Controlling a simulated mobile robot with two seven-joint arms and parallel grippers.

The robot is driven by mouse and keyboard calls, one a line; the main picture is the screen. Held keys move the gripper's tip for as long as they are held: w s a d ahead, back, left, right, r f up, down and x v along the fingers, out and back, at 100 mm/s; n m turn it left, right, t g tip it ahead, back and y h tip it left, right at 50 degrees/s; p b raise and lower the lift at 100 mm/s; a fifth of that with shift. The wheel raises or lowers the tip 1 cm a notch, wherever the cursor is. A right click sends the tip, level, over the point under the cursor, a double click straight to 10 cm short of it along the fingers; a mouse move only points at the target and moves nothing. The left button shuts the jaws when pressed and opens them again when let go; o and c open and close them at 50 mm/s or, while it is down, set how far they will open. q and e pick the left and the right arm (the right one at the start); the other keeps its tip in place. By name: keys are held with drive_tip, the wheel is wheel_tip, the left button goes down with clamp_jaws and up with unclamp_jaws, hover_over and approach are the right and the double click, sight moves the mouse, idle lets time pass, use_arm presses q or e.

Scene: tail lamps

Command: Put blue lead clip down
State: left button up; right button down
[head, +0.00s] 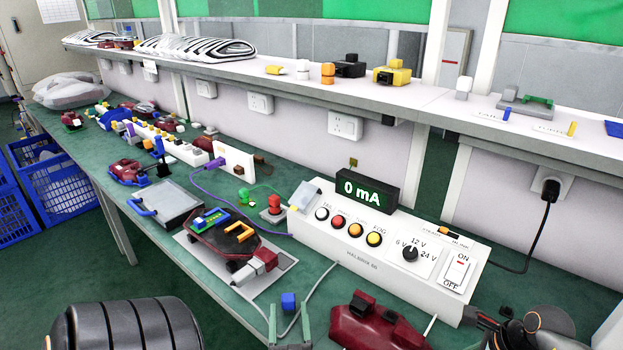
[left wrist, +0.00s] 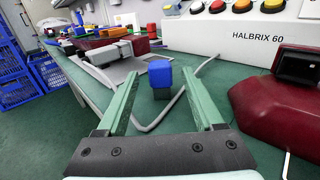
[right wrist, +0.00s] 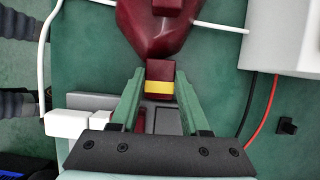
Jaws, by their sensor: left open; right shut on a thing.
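The blue lead clip (head: 288,301) stands on the green bench near the front, with a grey lead lying beside it; it also shows in the left wrist view (left wrist: 160,73). My left gripper (head: 289,313) is open; its green fingertips lie either side of the clip and just short of it, with no contact visible. My right gripper (right wrist: 158,88) is shut on a dark red block with a yellow band (right wrist: 160,76), at the near end of a dark red lamp (right wrist: 153,32). Whether block and lamp are joined is unclear.
The white test box (head: 385,245) with its 0 mA display (head: 367,191) stands behind the clip. A dark red lamp (head: 372,322) lies to the right. A grey board (head: 190,251) with a lamp on it is to the left. Bare bench surrounds the clip.

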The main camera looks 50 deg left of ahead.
use_arm(q)
drive_tip(key=v, duration=0.5)
use_arm(e)
drive_tip(key=shift+c, duration=1.5)
unclamp_jaws()
drive_tip(key=shift+r, duration=0.1)
drive_tip(key=v, duration=1.2)
drive_tip(key=shift+d, duration=0.1)
